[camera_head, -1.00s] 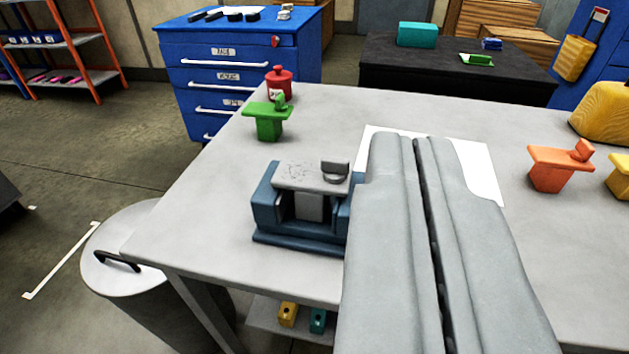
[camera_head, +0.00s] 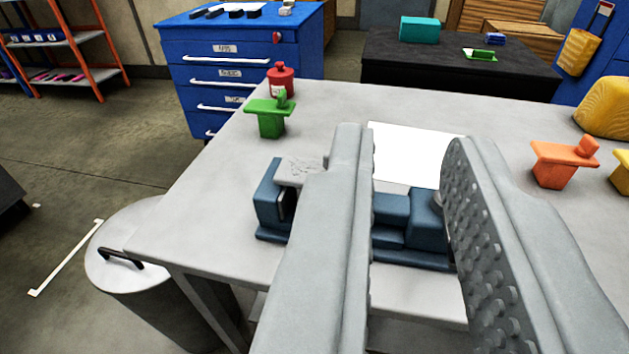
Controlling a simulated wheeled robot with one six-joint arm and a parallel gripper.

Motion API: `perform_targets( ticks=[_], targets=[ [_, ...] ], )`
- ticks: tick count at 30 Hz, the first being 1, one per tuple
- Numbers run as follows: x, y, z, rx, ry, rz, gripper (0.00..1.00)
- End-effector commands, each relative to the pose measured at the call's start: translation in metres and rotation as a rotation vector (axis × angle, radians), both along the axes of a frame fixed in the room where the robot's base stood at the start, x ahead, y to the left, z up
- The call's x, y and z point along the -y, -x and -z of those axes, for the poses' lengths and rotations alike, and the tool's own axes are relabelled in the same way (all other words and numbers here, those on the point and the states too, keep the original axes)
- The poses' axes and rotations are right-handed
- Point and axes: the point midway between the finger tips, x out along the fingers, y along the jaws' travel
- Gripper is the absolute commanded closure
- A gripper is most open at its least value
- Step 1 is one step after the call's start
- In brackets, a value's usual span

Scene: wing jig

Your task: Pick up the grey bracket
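The grey bracket (camera_head: 298,171) rests on the left part of a blue fixture (camera_head: 268,203) on the grey table. Only its flat, rough top corner shows, left of my gripper's left finger. The rest of it is hidden behind that finger. My gripper (camera_head: 408,145) is open wide, with nothing visible held in it. Its right finger shows a studded inner pad. Through the gap between the fingers I see the right part of the blue fixture and a white sheet (camera_head: 412,152) beyond it.
A green bracket (camera_head: 268,118) and a red canister (camera_head: 280,80) stand at the table's far left. An orange bracket (camera_head: 562,165) and a yellow rounded object (camera_head: 606,105) stand at the right. A grey bin (camera_head: 150,270) stands on the floor at left.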

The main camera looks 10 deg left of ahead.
Motion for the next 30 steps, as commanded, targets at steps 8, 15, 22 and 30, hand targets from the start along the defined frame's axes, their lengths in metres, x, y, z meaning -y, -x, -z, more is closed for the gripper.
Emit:
perform_targets(
  ticks=[8,15,22,30],
  targets=[
    [-0.006,-0.043,-0.001,-0.187,-0.202,0.014,0.25],
    [-0.015,-0.093,0.003,-0.436,-0.466,0.096,0.24],
    [-0.026,-0.136,0.011,-0.658,-0.693,0.241,0.24],
    [-0.040,-0.181,0.022,-0.888,-0.920,0.491,0.24]
  ],
)
